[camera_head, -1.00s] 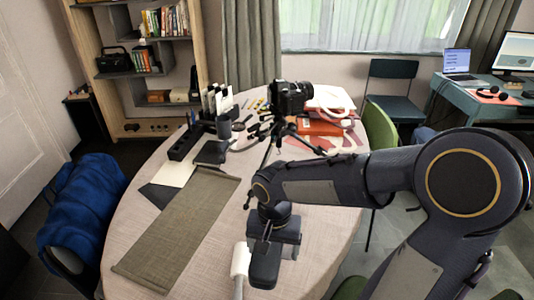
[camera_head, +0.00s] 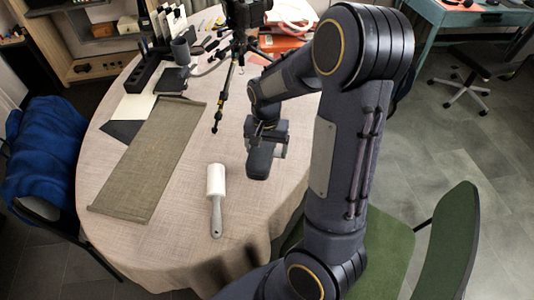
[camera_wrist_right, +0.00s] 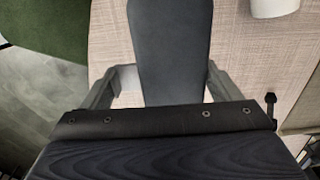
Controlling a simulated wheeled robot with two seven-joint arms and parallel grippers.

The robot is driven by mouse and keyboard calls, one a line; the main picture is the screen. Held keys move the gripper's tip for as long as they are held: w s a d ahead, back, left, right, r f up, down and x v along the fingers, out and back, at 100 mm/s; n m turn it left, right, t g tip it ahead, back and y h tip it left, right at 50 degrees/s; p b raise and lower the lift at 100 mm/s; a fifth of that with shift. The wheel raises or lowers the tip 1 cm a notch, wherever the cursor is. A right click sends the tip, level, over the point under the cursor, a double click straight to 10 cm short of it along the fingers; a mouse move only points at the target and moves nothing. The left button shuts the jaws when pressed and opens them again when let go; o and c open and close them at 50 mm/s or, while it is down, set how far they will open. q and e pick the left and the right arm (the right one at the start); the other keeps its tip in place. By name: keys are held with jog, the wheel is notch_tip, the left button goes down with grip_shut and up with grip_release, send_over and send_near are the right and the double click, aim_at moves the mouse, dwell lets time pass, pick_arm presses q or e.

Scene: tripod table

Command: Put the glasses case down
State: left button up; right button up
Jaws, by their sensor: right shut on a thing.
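The glasses case (camera_head: 259,162) is dark grey, long and rounded. My right gripper (camera_head: 267,132) is shut on it, over the tabletop to the right of the lint roller. In the right wrist view the case (camera_wrist_right: 171,45) lies between the two fingers of the gripper (camera_wrist_right: 160,83) and reaches out beyond them. Whether its underside touches the cloth cannot be told. My left gripper is in neither view.
The round table (camera_head: 185,235) has a pale cloth. A lint roller (camera_head: 216,190), a grey-green runner (camera_head: 150,160) and a camera tripod (camera_head: 228,85) stand or lie around the case. A green chair (camera_head: 448,240) is at the right. Cloth between runner and roller is bare.

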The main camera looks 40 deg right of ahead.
jog(key=shift+w+d+f, duration=0.25)
jog(key=shift+d+f, duration=0.1)
jog(key=shift+f, duration=0.2)
notch_tip(320, 180, down, 4)
jog(key=shift+w+d+r, duration=0.15)
jog(key=shift+r, duration=0.05)
